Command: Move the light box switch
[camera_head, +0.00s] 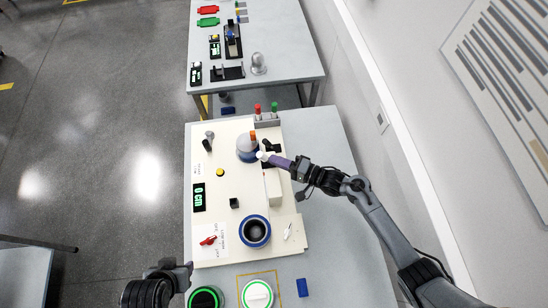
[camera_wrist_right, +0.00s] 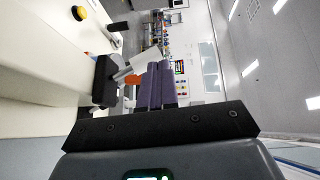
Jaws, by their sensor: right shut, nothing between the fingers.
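A red lever switch (camera_head: 208,240) sits on a white labelled plate at the lower left of the cream panel (camera_head: 222,262); I cannot tell for sure that it is the light box switch.
A display (camera_head: 198,197) reads "0 cm" beside a yellow button (camera_head: 220,172).

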